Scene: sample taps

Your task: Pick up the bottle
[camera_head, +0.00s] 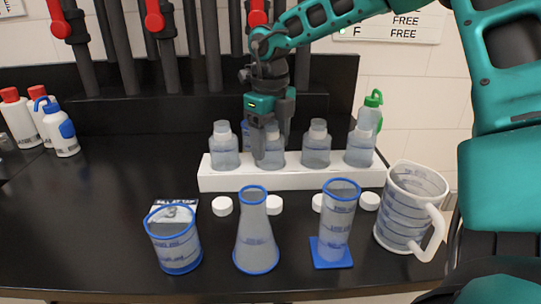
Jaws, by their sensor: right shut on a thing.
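Several clear, grey-tinted bottles stand in a row at a long white rack (290,180). The leftmost bottle (224,150) is free, as are the two to the right (316,148) and (360,148). My right gripper (271,138) reaches down from above and is shut on the second bottle from the left (274,155). Its fingers hide the upper part of that bottle. The bottle appears upright, level with the others in the rack. My left gripper is not in view.
A beaker (173,245), a conical flask (255,240), a cylinder on a blue base (335,225) and a handled jug (405,210) stand in front. White caps (222,206) lie between. Taps (155,20) hang behind; wash bottles (62,135) stand left.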

